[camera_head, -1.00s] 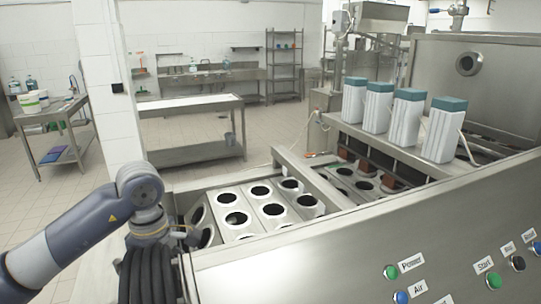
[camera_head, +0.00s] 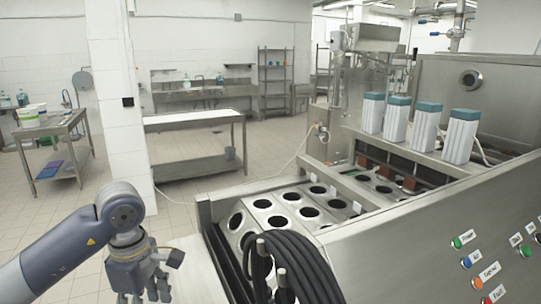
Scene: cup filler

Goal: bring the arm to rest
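My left arm comes in from the left and bends down at a grey joint. My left gripper (camera_head: 145,292) hangs below it, pointing down, beside the left end of the filling machine (camera_head: 385,245). Its fingers are small and partly cut off by the lower edge, so their opening is unclear. I see nothing held in it. My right gripper is not in view.
The machine has rows of round cup holes (camera_head: 292,196) with dark openings. A bundle of black hoses (camera_head: 290,262) arches over its near left edge. White containers with teal lids (camera_head: 398,112) stand on it. Tiled floor (camera_head: 105,172) is clear behind my arm.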

